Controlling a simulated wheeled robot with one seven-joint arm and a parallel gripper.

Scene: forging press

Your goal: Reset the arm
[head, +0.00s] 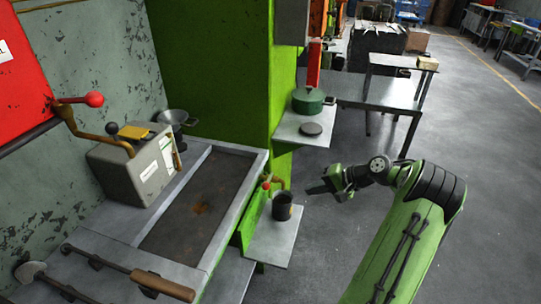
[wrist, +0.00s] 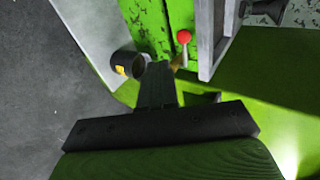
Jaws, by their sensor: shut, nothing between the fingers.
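My green arm reaches in from the lower right of the head view. My gripper (head: 316,190) points left, over the floor just right of the small grey side shelf (head: 270,246). Its dark fingers are shut with nothing between them. In the wrist view the shut gripper (wrist: 157,72) stands in the middle and hides part of what lies behind it. A dark mug (head: 282,207) with a yellow mark stands on the side shelf, left of my fingers and apart from them. The mug also shows in the wrist view (wrist: 123,65), beside the fingertips.
A red-knobbed lever (head: 266,184) sticks out near the mug. A grey-framed bed (head: 199,205) lies left, with a control box (head: 137,165) behind it. A higher shelf (head: 302,131) holds a green pot (head: 308,101). A grey table (head: 375,92) stands behind. The floor to the right is clear.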

